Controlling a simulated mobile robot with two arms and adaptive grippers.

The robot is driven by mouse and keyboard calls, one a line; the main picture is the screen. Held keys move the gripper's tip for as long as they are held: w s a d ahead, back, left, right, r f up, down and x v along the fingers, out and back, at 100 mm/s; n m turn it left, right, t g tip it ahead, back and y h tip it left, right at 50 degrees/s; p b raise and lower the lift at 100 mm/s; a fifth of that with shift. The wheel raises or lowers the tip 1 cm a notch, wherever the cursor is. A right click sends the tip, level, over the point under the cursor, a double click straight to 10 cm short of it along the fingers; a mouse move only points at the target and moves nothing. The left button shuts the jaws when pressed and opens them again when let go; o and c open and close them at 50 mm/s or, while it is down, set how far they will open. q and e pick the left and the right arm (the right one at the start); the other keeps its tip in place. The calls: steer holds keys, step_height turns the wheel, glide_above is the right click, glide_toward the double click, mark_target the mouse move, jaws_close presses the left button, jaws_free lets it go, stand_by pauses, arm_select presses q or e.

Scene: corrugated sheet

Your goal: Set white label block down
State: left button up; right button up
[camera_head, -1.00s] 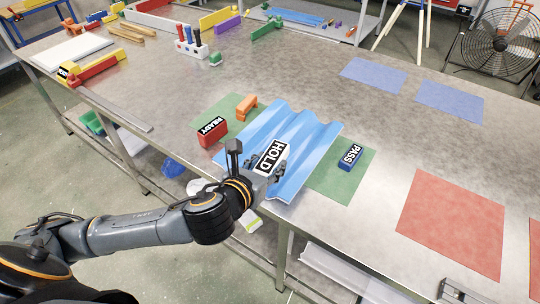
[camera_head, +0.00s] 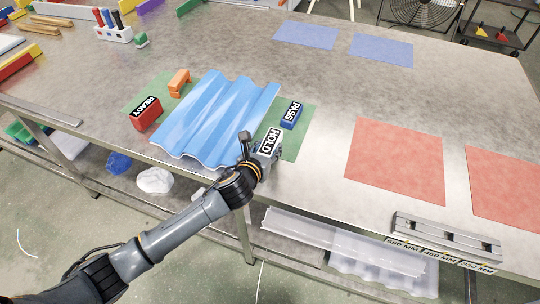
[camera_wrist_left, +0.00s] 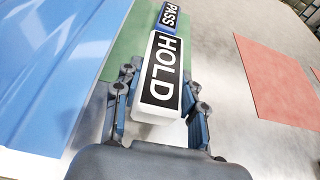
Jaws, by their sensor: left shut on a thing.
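The white label block (camera_wrist_left: 146,98), with a black HOLD face, is between the fingers of my left gripper (camera_head: 262,157). My left gripper is shut on it, as the left wrist view (camera_wrist_left: 158,112) also shows. The block is over the right front part of the green mat (camera_head: 296,148), beside the right edge of the blue corrugated sheet (camera_head: 215,115). The blue PASS block (camera_head: 290,116) stands on the mat just behind it. I cannot tell whether the HOLD block touches the mat. My right gripper is not in view.
A red READY block (camera_head: 146,114) and an orange block (camera_head: 179,82) stand left of the sheet. Red mats (camera_head: 396,160) lie to the right. A grey slotted fixture (camera_head: 446,238) is at the front edge. Blue mats (camera_head: 381,50) lie at the back, with bare table between.

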arm_select(q)
steer(key=shift+w+d+f, duration=0.3)
steer(key=shift+w+f, duration=0.05)
steer(key=shift+f, duration=0.2)
steer(key=shift+w+d+f, duration=0.1)
steer(key=shift+f, duration=1.55)
steer(key=o, duration=1.2)
steer(key=shift+f, duration=0.15)
steer(key=shift+r, duration=0.2)
steer(key=v, duration=1.2)
